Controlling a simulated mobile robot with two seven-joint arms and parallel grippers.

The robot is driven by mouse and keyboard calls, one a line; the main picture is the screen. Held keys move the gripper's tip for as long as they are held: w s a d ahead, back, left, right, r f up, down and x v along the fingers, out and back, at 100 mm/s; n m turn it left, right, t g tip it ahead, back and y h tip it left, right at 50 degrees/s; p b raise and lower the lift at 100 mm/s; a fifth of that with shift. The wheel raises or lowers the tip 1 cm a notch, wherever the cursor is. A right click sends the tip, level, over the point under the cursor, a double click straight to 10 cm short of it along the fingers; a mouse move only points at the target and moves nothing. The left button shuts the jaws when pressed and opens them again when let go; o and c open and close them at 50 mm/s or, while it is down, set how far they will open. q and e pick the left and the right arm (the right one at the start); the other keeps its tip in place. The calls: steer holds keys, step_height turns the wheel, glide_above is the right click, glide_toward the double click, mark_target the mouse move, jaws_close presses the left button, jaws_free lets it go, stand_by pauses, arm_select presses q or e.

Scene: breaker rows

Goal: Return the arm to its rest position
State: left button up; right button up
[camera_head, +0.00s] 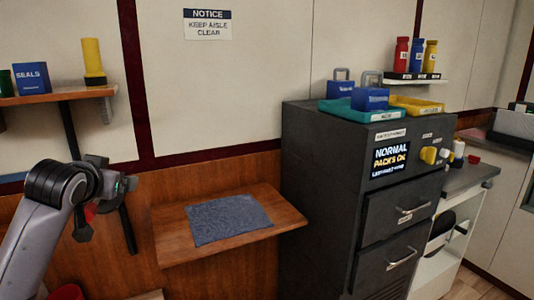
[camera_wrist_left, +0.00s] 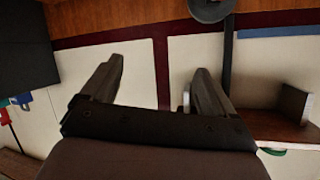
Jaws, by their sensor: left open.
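My left arm comes in from the left in the head view, bent, with its wrist and left gripper (camera_head: 104,188) raised in front of the wall, below the left shelf. In the left wrist view the two fingers of my left gripper (camera_wrist_left: 156,78) stand wide apart with nothing between them. The gripper touches nothing that I can see. My right gripper is not in view.
A wooden ledge (camera_head: 170,244) with a grey-blue mat (camera_head: 228,218) is right of my arm. The left wall shelf (camera_head: 60,96) holds a blue SEALS box (camera_head: 31,78) and yellow cylinder (camera_head: 92,58).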

arm_select(q)
steer(key=s+d+f+m+h+p, duration=0.1)
steer(key=s+d+f, duration=0.2)
steer(key=f, duration=0.5)
steer(key=s+d+f+m+g+h+p, duration=0.1)
steer(key=s+d+f, duration=0.15)
steer(key=f, duration=0.45)
steer(key=s+d+f+m+h, duration=0.1)
steer(key=s+d+f+h, duration=0.15)
steer(key=f, duration=0.55)
steer(key=s+d+f+p, duration=0.1)
steer(key=s+d+f, duration=0.1)
steer(key=s+f, duration=0.2)
steer(key=s+d+f+g+p, duration=0.1)
steer(key=s+f, duration=0.3)
steer(key=s, duration=0.7)
steer(key=s+d+f+h, duration=0.1)
steer(key=s+d+f, duration=0.3)
steer(key=s, duration=0.3)
steer(key=shift+s+f+n+p, duration=0.3)
steer(key=shift+p, duration=0.1)
steer(key=shift+d, duration=0.1)
